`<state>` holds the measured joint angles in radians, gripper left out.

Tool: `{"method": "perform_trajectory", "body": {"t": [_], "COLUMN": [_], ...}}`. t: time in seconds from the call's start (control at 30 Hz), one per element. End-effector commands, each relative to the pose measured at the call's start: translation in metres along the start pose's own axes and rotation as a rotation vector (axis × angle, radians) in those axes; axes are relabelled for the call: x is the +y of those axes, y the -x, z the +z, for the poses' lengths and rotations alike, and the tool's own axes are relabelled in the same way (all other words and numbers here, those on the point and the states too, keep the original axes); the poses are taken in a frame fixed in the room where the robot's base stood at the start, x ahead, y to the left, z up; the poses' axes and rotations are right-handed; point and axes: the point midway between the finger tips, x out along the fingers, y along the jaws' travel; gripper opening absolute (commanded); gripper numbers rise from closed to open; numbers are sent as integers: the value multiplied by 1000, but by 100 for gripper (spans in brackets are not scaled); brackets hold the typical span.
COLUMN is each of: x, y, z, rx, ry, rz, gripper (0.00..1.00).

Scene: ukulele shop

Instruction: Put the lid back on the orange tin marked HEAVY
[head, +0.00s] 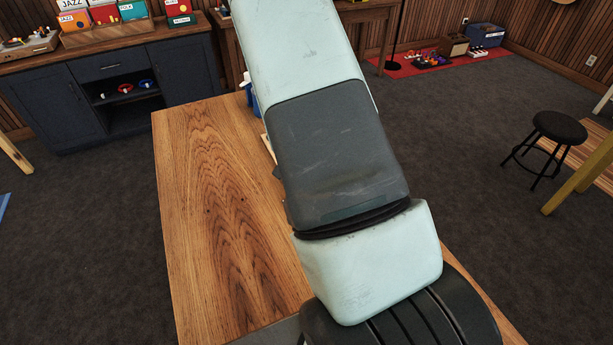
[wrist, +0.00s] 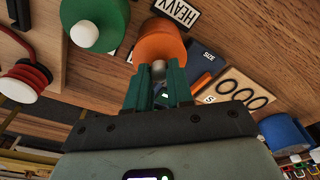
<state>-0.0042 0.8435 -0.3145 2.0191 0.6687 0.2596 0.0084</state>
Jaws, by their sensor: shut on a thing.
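My gripper (wrist: 158,86), with its green fingers, is shut on a pale round knob (wrist: 158,71) in the wrist view. The knob sits against a round orange body (wrist: 160,47) just past the fingertips. I cannot tell where lid ends and tin begins, or whether there is a gap between them. In the head view my arm hides the gripper, the tin and the label.
In the wrist view, a green tin with a white knob (wrist: 85,34) and a red-and-white item (wrist: 22,82) stand left. A dark SIZE card (wrist: 207,58), a board with black rings (wrist: 247,91) and a blue item (wrist: 285,133) lie right. The tabletop's left (head: 215,220) is clear.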

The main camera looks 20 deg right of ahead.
Motion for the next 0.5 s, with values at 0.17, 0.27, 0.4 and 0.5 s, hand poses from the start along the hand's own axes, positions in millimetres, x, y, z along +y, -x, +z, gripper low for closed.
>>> {"method": "perform_trajectory", "body": {"t": [0.17, 0.27, 0.4, 0.5], "x": [0, 0, 0, 0], "y": [0, 0, 0, 0], "z": [0, 0, 0, 0], "rx": [1, 1, 0, 0], "ry": [0, 0, 0, 0], "rz": [0, 0, 0, 0], "gripper": [0, 0, 26, 41]}}
